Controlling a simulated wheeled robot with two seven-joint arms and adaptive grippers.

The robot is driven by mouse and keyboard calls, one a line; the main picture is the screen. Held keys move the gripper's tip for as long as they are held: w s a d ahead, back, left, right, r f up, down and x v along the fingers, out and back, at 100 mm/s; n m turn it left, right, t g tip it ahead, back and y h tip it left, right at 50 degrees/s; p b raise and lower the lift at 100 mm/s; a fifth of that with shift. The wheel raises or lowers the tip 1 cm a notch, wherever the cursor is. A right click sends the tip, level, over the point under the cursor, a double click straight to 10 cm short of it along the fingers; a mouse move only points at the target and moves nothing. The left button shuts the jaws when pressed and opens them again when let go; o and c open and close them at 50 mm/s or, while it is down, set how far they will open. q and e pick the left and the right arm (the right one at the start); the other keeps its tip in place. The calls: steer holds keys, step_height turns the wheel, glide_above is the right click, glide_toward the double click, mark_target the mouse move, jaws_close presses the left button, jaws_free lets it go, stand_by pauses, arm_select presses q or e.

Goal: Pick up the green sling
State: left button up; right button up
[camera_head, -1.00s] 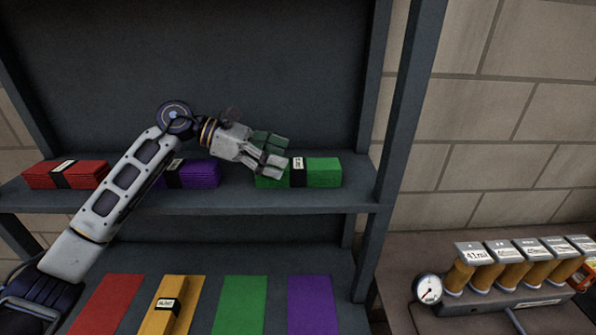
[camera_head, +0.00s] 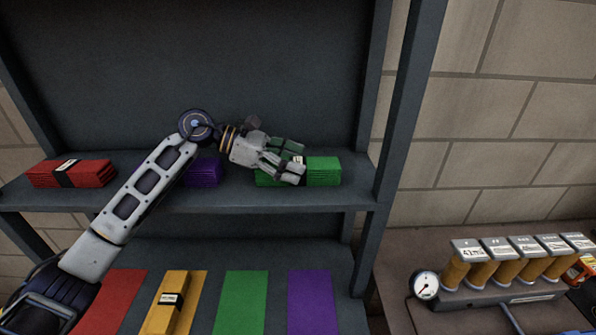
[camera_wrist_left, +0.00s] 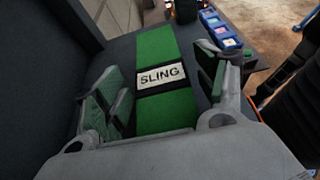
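The green sling (camera_head: 325,171) is a folded green bundle with a dark band and a white label, lying on the upper shelf towards its right end. My left gripper (camera_head: 294,159) is at the sling, with its fingers around the labelled middle part. In the left wrist view the green sling (camera_wrist_left: 155,48) runs between the two open fingers of my left gripper (camera_wrist_left: 160,95), and its label reads SLING. There are gaps between the fingers and the sling. My right gripper is not in view.
On the same shelf (camera_head: 230,203) lie a red bundle (camera_head: 70,173) and a purple bundle (camera_head: 203,171) partly behind my left arm. Below are red, yellow, green (camera_head: 241,302) and purple strips, with a yellow bundle (camera_head: 165,313) on the yellow one. A shelf post (camera_head: 402,130) stands right.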

arm_select(q)
steer(key=c, duration=1.2)
steer(key=shift+r, duration=0.1)
steer(key=shift+c, duration=0.2)
steer(key=shift+r, duration=0.15)
steer(key=shift+r+b, duration=0.35)
steer(key=shift+r, duration=0.75)
step_height(320, 180, up, 8)
steer(key=b, duration=0.1)
steer(key=shift+f, duration=0.25)
